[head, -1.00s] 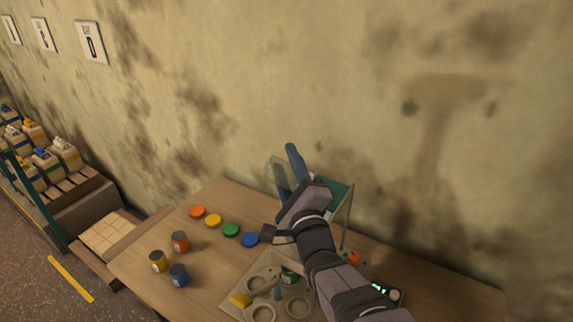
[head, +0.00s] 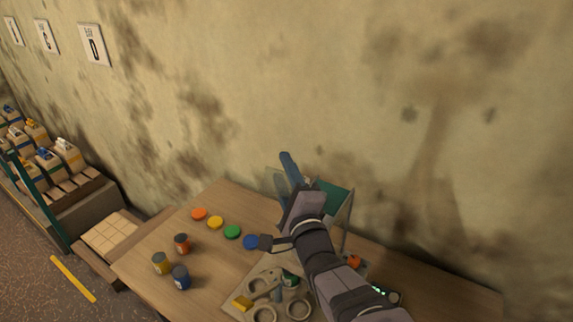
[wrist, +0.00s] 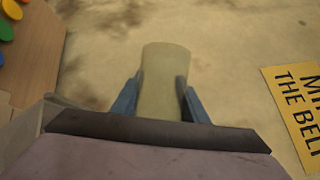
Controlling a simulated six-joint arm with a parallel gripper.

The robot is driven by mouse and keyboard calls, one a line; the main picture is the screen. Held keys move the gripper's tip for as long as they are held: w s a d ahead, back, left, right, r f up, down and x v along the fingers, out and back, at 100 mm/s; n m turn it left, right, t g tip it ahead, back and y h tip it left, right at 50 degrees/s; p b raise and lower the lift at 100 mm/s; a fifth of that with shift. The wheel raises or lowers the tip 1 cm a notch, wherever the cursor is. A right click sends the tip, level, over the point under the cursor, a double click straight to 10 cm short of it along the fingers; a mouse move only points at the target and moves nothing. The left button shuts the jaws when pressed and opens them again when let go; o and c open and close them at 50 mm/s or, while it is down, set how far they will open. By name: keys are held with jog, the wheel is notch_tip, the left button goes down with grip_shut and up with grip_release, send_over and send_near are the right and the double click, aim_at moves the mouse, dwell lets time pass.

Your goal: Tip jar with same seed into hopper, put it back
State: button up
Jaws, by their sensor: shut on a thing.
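My gripper (wrist: 160,102) is shut on a pale, yellowish translucent jar (wrist: 164,70), which stands between the two blue fingers in the wrist view. In the head view my gripper (head: 289,170) is raised over the back of the table, at the hopper-like box with a green inner face (head: 334,198). My gripper and arm cover part of that box. The held jar is not clear in the head view, and I cannot tell whether seed is in it. An orange jar (head: 182,244), a yellow jar (head: 161,263) and a blue jar (head: 180,277) stand at the table's left.
Orange, yellow, green and blue discs (head: 232,231) lie in a row on the table (head: 215,265). A tray with round rings (head: 262,315) holds a yellow piece (head: 242,303) and a dark green item (head: 290,278). The stained wall (head: 240,100) is close behind. A yellow sign (wrist: 298,110) shows right.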

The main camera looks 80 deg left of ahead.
jog(key=n+h+p, duration=0.1)
jog(key=n+p, duration=0.3)
jog(key=f+n+t+h+p, duration=0.1)
jog(key=n+h+p, duration=0.1)
jog(key=n+p, duration=0.2)
jog(key=n+t+h+p, duration=0.1)
jog(key=n+h+p, duration=0.1)
jog(key=n+p, duration=0.2)
jog(key=shift+s+a+f+p, duration=0.15)
jog(key=shift+s+f+p, duration=0.25)
jog(key=shift+p, duration=0.25)
jog(key=n+t+p, duration=0.1)
jog(key=p, duration=0.2)
jog(key=shift+w+f+p, duration=0.1)
jog(key=shift+w+p, duration=0.1)
jog(key=shift+p, duration=0.15)
jog(key=shift+h+p, duration=0.3)
jog(key=shift+p, duration=0.05)
